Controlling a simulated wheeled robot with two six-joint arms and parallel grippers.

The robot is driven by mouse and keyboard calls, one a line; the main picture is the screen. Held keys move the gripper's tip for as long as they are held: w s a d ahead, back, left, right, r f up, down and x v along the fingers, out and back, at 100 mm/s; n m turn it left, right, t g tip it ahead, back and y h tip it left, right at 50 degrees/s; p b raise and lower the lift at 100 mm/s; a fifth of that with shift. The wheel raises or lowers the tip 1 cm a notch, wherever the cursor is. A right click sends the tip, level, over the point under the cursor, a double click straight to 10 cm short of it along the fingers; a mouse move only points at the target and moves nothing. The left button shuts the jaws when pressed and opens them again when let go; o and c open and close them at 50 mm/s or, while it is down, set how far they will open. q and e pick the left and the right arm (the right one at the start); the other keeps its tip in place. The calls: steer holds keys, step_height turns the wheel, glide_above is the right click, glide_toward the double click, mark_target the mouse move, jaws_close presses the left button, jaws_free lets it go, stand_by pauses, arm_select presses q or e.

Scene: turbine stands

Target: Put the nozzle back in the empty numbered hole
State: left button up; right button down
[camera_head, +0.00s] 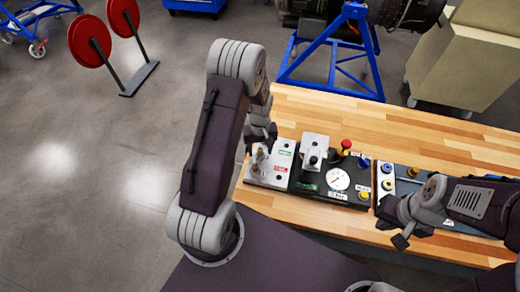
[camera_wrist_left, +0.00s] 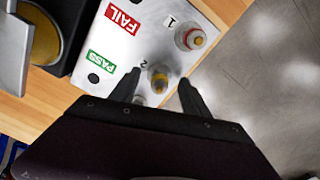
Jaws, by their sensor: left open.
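A metal plate (camera_wrist_left: 100,65) with red FAIL and green PASS labels fills the upper middle of the left wrist view. A nozzle (camera_wrist_left: 191,38) with a red ring stands beside number 1. Another with a yellow ring (camera_wrist_left: 158,76) stands beside number 2. A third round part (camera_wrist_left: 140,99) lies lower, mostly hidden by my gripper. My left gripper (camera_wrist_left: 160,90) is open, its fingertips on either side of the number 2 nozzle in the picture; contact cannot be told. In the head view, my left gripper (camera_head: 262,140) is over the plate (camera_head: 272,172). My right gripper (camera_head: 403,236) is at the right; its jaws are unclear.
A black test unit (camera_head: 350,195) with a gauge (camera_head: 338,179), a metal block (camera_head: 314,150) and coloured knobs stands right of the plate. A dark tray (camera_head: 405,180) lies further right. The wooden table (camera_head: 350,118) is clear behind them.

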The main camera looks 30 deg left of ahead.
mark_target(260, 149)
arm_select(q)
step_height(260, 149, up, 7)
steer(key=p, duration=0.6)
steer(key=shift+r, duration=0.1)
stand_by(0.3)
steer(key=d+m+t+b, duration=0.2)
steer(key=d+b, duration=0.2)
steer(key=b, duration=0.6)
steer(key=s+d+m+b, duration=0.1)
steer(key=s+m, duration=0.1)
steer(key=s, duration=0.4)
steer(key=s+d+f+m+b, duration=0.1)
steer(key=s+d+m+b, duration=0.1)
steer(key=s, duration=0.4)
steer(key=shift+s+d+f+m+g, duration=0.25)
steer(key=shift+m+g, duration=0.15)
steer(key=shift+m, duration=0.1)
